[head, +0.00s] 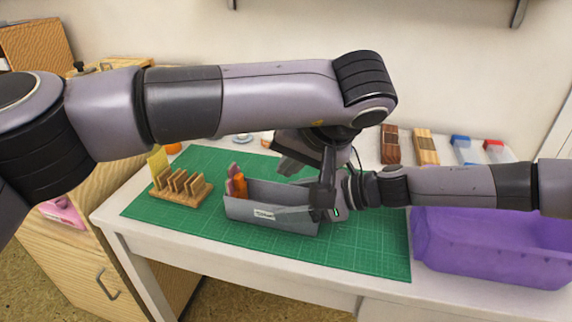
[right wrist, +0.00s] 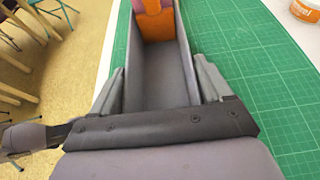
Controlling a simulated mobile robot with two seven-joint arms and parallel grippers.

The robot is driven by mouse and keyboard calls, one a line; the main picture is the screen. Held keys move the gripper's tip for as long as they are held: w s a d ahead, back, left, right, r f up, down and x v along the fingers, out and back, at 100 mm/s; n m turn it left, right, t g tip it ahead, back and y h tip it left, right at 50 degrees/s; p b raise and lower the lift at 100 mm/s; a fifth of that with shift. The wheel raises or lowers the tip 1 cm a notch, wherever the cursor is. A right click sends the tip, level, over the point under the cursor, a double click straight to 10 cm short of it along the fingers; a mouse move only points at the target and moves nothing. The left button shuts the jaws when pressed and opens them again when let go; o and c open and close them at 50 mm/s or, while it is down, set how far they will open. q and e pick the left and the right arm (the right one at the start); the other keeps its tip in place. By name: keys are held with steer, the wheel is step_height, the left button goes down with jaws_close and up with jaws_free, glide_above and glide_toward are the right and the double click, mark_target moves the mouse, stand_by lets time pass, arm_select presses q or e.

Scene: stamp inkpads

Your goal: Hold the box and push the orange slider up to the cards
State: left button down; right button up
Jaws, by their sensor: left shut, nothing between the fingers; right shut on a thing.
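The grey box (head: 272,216) stands on the green mat with a label on its near side. The orange slider (head: 240,187) stands inside near its left end; it also shows in the right wrist view (right wrist: 157,27). Mauve cards (head: 232,172) stand just left of the slider; whether they touch it I cannot tell. My right gripper (right wrist: 160,66) is shut on the box's right end, one finger along each long side. My left gripper (head: 285,165) is shut and empty, above and behind the box in the head view; its fingertips are partly hidden.
A wooden rack (head: 181,187) with upright pieces stands left of the box. A purple bin (head: 480,252) stands at the right. Stamps and blocks (head: 427,147) line the back. The green mat (head: 370,245) is clear in front of the box.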

steer(key=o, duration=1)
